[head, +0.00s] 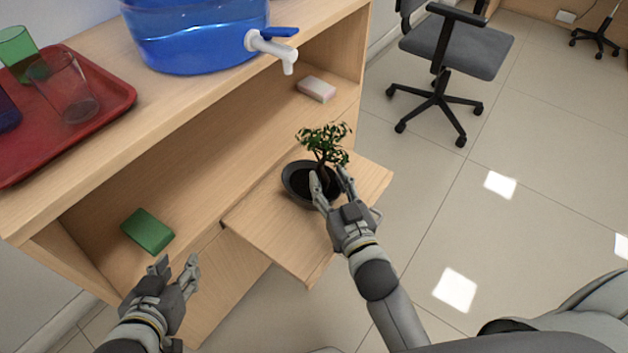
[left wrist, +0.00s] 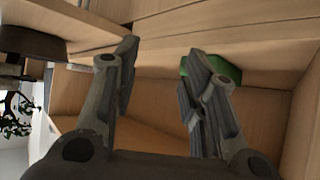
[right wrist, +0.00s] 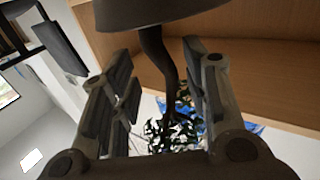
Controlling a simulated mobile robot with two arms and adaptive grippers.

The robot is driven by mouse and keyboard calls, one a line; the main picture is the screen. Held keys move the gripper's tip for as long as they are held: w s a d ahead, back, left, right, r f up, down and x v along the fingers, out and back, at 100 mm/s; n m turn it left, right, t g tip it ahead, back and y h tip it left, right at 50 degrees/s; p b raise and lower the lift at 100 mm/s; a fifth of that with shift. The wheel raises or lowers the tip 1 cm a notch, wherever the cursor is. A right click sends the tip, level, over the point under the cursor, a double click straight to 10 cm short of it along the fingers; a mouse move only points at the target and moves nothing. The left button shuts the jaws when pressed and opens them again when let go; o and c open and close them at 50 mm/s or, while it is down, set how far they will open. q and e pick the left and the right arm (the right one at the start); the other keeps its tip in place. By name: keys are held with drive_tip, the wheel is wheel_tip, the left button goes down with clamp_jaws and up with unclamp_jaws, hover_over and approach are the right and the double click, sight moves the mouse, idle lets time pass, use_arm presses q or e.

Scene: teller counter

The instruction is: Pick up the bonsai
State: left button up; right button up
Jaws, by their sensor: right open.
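The bonsai (head: 324,145) has green leaves, a dark trunk and a round dark pot (head: 298,183). It stands upright on the pulled-out wooden board (head: 262,222). My right gripper (head: 332,174) is open at the near side of the plant, its fingers by the trunk. In the right wrist view, which looks upside down, the trunk (right wrist: 160,62) appears between the two open fingers (right wrist: 158,75); I cannot tell if they touch it. My left gripper (head: 176,263) is open and empty in front of the shelf; the bonsai shows at its wrist view's left edge (left wrist: 14,122).
A green block (head: 148,231) lies on the lower shelf near my left gripper, and a pinkish-white block (head: 316,89) lies further back. Above are a blue water container with a tap (head: 272,46) and a red tray (head: 105,88) with cups. Open floor lies to the right.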

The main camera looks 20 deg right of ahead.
sight(324, 176)
drive_tip(key=shift+w+a+f, duration=0.1)
drive_tip(key=shift+w+a, duration=0.15)
drive_tip(key=shift+w, duration=0.7)
use_arm(q)
drive_tip(key=shift+w+d+r+t+h, duration=0.2)
drive_tip(key=shift+w+d+r+t, duration=0.05)
drive_tip(key=shift+w+r+t, duration=0.4)
drive_tip(key=shift+w+d+r+t+h, duration=0.25)
drive_tip(key=shift+w+r+t, duration=0.25)
drive_tip(key=shift+r, duration=0.25)
use_arm(e)
drive_tip(key=shift+w, duration=0.65)
clamp_jaws()
